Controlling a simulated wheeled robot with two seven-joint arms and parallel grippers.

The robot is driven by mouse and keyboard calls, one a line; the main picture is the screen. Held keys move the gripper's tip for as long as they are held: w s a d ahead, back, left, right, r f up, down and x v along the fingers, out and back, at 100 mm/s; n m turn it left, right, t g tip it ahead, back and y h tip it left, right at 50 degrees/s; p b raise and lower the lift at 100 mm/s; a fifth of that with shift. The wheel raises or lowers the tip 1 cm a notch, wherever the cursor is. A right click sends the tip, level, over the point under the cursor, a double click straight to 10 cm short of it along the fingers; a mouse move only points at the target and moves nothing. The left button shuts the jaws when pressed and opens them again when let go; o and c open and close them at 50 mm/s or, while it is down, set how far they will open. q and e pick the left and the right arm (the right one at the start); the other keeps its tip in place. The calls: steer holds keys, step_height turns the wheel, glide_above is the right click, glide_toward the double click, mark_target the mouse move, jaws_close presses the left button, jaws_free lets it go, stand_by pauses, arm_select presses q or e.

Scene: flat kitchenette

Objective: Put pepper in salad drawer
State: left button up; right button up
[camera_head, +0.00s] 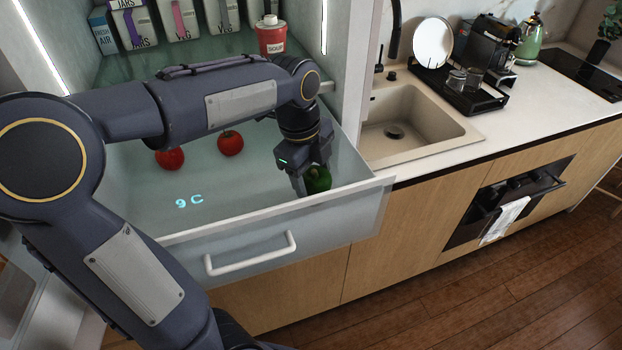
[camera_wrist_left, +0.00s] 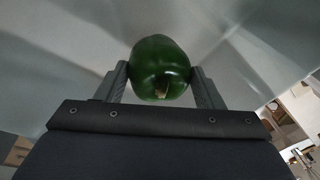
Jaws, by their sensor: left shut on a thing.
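A dark green pepper (camera_head: 319,180) is held in my left gripper (camera_head: 308,184). In the left wrist view the pepper (camera_wrist_left: 161,70) sits between the two fingers (camera_wrist_left: 160,85), with its stem toward the camera. The gripper points down inside the pulled-out salad drawer (camera_head: 250,250), at its front right corner, close behind the front panel. I cannot tell whether the pepper touches the drawer floor. My right gripper is not in view.
Two red tomatoes (camera_head: 230,143) and (camera_head: 170,158) lie in the drawer, left of the gripper. A shelf above holds cartons (camera_head: 180,18) and a soup container (camera_head: 271,36). The sink (camera_head: 410,125) and counter are to the right. The middle of the drawer is clear.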

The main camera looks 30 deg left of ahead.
arm_select(q)
step_height(320, 180, down, 2)
steer(key=shift+f, duration=0.15)
steer(key=shift+f, duration=0.1)
steer(key=o, duration=1)
